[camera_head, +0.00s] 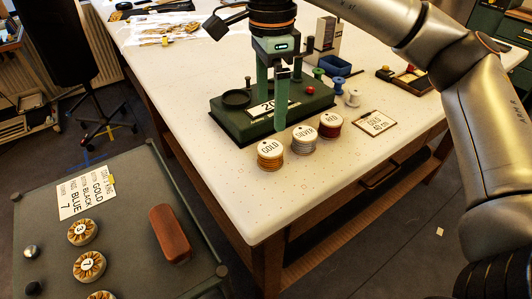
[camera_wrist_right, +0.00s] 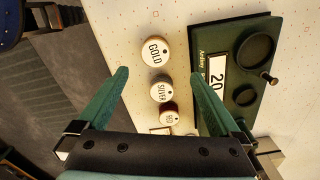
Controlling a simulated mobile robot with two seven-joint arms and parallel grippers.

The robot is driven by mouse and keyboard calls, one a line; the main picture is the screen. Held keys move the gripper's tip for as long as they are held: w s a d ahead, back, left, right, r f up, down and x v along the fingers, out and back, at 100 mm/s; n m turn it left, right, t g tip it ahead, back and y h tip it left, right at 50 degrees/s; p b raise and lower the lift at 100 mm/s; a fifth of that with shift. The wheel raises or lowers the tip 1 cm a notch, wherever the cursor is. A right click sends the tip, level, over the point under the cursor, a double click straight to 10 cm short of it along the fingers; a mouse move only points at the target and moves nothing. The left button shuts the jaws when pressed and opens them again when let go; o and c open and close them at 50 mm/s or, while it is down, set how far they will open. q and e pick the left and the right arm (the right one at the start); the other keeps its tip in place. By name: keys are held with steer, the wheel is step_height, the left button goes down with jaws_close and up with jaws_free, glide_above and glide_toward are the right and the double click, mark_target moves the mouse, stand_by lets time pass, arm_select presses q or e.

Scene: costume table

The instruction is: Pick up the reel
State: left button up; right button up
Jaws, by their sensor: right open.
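Three labelled thread reels stand in a row near the table's front edge: the gold reel (camera_head: 270,155), the silver reel (camera_head: 304,140) and the red reel (camera_head: 330,126). My right gripper (camera_head: 271,112) is open and empty, pointing down above the green-based device behind the reels. In the right wrist view, the gold reel (camera_wrist_right: 155,52), silver reel (camera_wrist_right: 162,90) and red reel (camera_wrist_right: 168,113) line up between the two green fingers, apart from them. My left gripper does not show.
The green base (camera_head: 235,128) with a number plate is close to the reels. A card (camera_head: 374,123) lies right of them; small spools and a blue tray (camera_head: 334,66) stand behind. A lower grey table (camera_head: 130,215) holds numbered discs and a brown block (camera_head: 170,233).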

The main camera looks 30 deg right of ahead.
glide_above(270, 148)
steer(key=f, duration=0.5)
steer(key=shift+w+d, duration=0.15)
steer(key=shift+w, duration=0.2)
steer(key=shift+s+f+b, duration=0.2)
steer(key=shift+f, duration=1.15)
steer(key=shift+s+f+b, duration=0.15)
steer(key=shift+f, duration=1.2)
steer(key=shift+c, duration=0.4)
steer(key=c, duration=1.4)
